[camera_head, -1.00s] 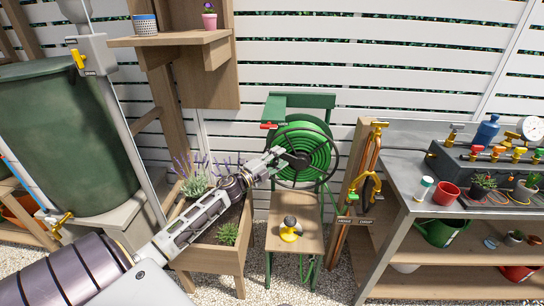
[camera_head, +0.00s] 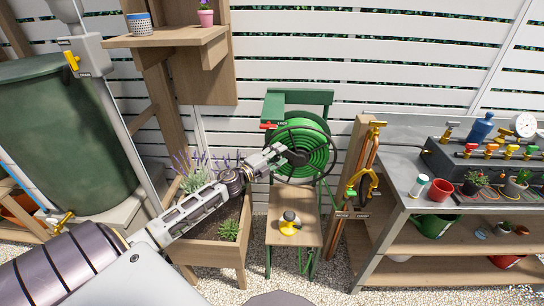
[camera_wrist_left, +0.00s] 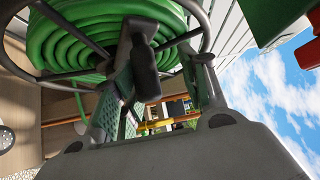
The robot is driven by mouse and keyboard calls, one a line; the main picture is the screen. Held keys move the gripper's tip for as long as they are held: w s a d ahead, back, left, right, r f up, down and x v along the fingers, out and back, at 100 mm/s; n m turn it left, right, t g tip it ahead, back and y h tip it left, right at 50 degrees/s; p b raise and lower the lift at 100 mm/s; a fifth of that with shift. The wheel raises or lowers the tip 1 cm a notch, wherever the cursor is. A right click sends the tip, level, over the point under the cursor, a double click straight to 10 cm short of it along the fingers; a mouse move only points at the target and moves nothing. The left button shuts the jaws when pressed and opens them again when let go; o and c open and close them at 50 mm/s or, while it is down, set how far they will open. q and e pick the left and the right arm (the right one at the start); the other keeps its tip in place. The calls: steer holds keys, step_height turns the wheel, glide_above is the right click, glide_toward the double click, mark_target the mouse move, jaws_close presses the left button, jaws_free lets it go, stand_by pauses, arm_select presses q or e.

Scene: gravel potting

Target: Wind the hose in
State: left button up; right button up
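The hose reel (camera_head: 306,150), with green hose coiled on it and a dark hand wheel (camera_head: 337,150) in front, is mounted on a green stand by the fence. In the left wrist view, the coiled hose (camera_wrist_left: 85,35) fills the upper left. A dark crank knob (camera_wrist_left: 143,60) hangs from the wheel. My left gripper (camera_head: 282,154) is at the left part of the wheel. Its fingers (camera_wrist_left: 160,105) are spread, with the knob close to the left finger; whether they touch is unclear. A red lever (camera_head: 272,126) sits at the reel's upper left. My right gripper is not in view.
A wooden shelf below the reel holds a yellow-and-dark fitting (camera_head: 289,223). A planter (camera_head: 215,252) stands to the left, and a green barrel (camera_head: 65,140) beyond it. A post with a hanging hose (camera_head: 370,165) and a workbench (camera_head: 410,197) stand to the right.

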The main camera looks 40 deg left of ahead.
arm_select(q)
steer(key=shift+v, duration=1.35)
steer(key=shift+s+d, duration=0.1)
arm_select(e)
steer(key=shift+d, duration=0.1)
